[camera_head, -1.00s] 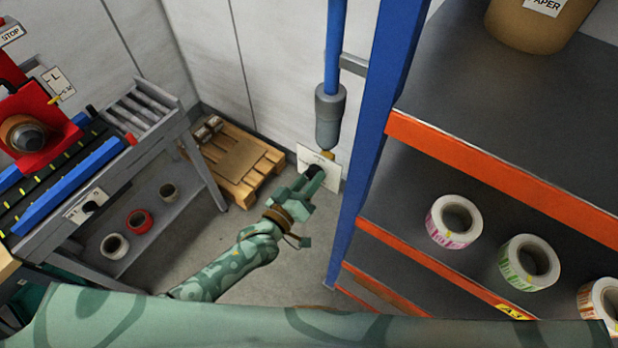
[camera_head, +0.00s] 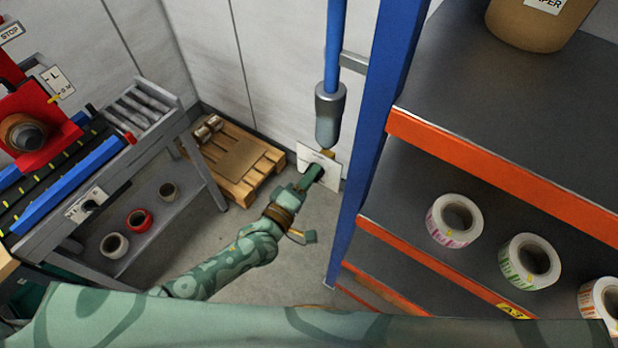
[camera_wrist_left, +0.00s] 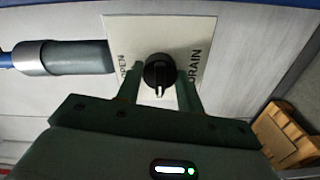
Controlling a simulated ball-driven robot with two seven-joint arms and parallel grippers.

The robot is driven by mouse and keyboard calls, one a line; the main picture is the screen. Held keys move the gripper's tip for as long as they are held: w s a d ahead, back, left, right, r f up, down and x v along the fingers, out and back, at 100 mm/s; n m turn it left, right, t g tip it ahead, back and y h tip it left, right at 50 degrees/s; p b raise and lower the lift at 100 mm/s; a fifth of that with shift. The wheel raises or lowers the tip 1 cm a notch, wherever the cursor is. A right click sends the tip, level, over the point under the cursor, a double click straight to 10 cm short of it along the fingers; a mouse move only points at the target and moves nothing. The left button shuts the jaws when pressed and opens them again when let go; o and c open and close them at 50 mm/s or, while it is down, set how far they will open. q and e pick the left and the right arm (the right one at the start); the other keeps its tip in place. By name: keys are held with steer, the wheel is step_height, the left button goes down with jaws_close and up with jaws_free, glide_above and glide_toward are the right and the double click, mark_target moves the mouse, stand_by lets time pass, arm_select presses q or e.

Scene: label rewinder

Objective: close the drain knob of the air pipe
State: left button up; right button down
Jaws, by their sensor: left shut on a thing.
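The drain knob (camera_wrist_left: 159,72) is black and round with a pointer ridge, set on a white plate (camera_wrist_left: 206,32) marked DRAIN; the other word on the plate is only partly readable. In the wrist view the ridge points down toward my gripper. My left gripper (camera_wrist_left: 160,88) has one finger on each side of the knob and is shut on it. In the head view my left gripper (camera_head: 312,172) is at the white plate and hides the knob. The blue air pipe (camera_head: 336,45) ends in a grey cylinder (camera_head: 328,118) just above the plate. My right gripper is not in view.
A blue rack post (camera_head: 372,130) and orange-edged shelves (camera_head: 470,160) with label rolls stand close on the right. A wooden pallet (camera_head: 236,160) lies on the floor to the left. A grey machine table (camera_head: 190,140) stands further left.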

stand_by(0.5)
arm_select(q)
steer(key=o, duration=1)
steer(key=shift+s+a, duration=0.1)
steer(key=v, duration=1.6)
